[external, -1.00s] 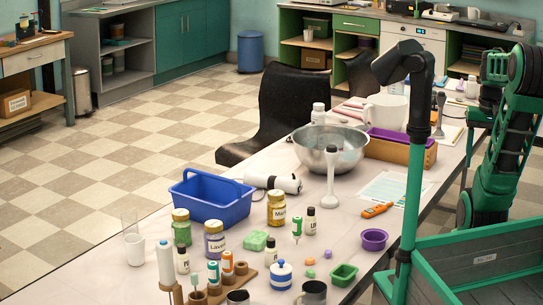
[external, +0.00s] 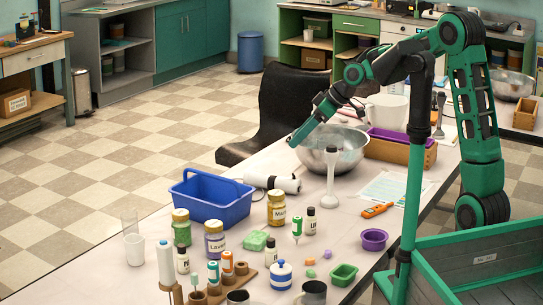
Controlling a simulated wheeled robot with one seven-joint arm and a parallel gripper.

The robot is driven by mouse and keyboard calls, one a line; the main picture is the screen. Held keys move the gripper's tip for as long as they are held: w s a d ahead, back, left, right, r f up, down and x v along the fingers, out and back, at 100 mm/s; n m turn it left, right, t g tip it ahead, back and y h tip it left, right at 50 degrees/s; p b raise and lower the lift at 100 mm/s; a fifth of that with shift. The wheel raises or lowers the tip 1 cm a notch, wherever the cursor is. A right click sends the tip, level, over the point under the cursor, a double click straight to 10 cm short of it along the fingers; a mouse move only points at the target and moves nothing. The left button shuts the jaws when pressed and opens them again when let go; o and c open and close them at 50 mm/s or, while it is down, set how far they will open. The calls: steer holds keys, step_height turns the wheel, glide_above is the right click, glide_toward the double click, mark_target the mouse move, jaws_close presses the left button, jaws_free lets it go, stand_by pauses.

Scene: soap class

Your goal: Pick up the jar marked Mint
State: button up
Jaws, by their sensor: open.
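Three gold-lidded jars stand on the long table. The jar with green contents (external: 181,229) is at the left, beside the blue basket; its label cannot be read from here. The jar with a purple label reading "Lav…" (external: 214,242) stands to its right. A yellow jar with a label starting "Ma" (external: 277,210) stands further right. No label reading Mint is legible. My gripper (external: 293,142) is open and empty, pointing down and left above the far-left rim of the steel bowl, well beyond and above the jars.
Small bottles, a green sponge (external: 255,240) and a wooden rack (external: 240,280) crowd the near side. A black chair (external: 285,105) stands behind.

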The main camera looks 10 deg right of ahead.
mark_target(183, 212)
steer(key=s+a+f+n+g+y, duration=0.1)
steer(key=s+a+n+g+y, duration=0.3)
steer(key=a, duration=1)
steer(key=s+a+n+y, duration=0.2)
steer(key=s+a, duration=0.3)
steer(key=a, duration=0.9)
step_height(183, 212, down, 13)
steer(key=x, duration=1)
steer(key=shift+w+a, duration=0.1)
steer(key=shift+a, duration=0.2)
steer(key=shift+r, duration=0.1)
steer(key=c, duration=1.4)
steer(key=shift+o, duration=0.2)
steer(key=shift+r, duration=0.1)
